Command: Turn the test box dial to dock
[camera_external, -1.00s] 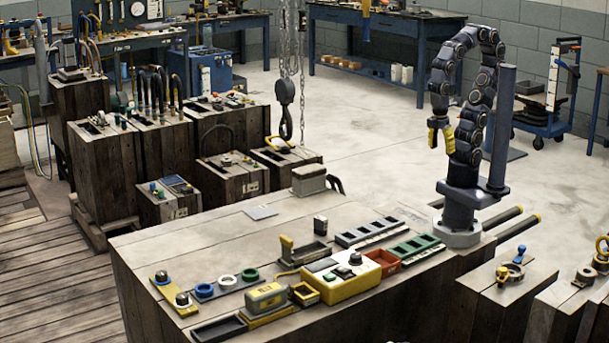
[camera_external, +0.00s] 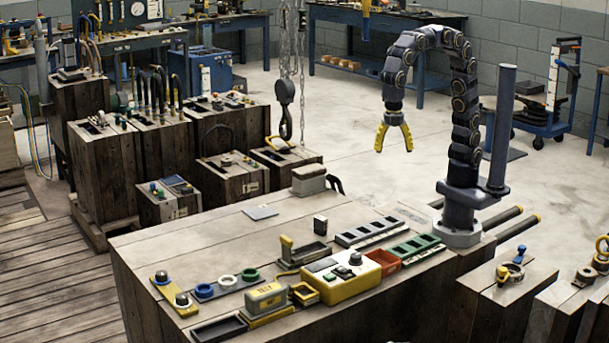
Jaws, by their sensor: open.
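The test box appears to be the yellow box (camera_external: 340,287) near the front edge of the wooden bench. It has a dark round dial (camera_external: 355,259) at its right back corner, plus a dark panel and green and dark buttons on top. The dial's markings are too small to read. My gripper (camera_external: 394,142) has yellow fingers that are spread open and point down. It is empty and hangs high above and behind the bench's right back part, well apart from the box.
Left of the box are a small yellow unit (camera_external: 266,298) and a rack of rings (camera_external: 228,282). A red bin (camera_external: 383,262), a green tray (camera_external: 416,249) and a dark tray (camera_external: 366,232) lie to its right and behind. A hook (camera_external: 285,92) hangs on chains behind the bench.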

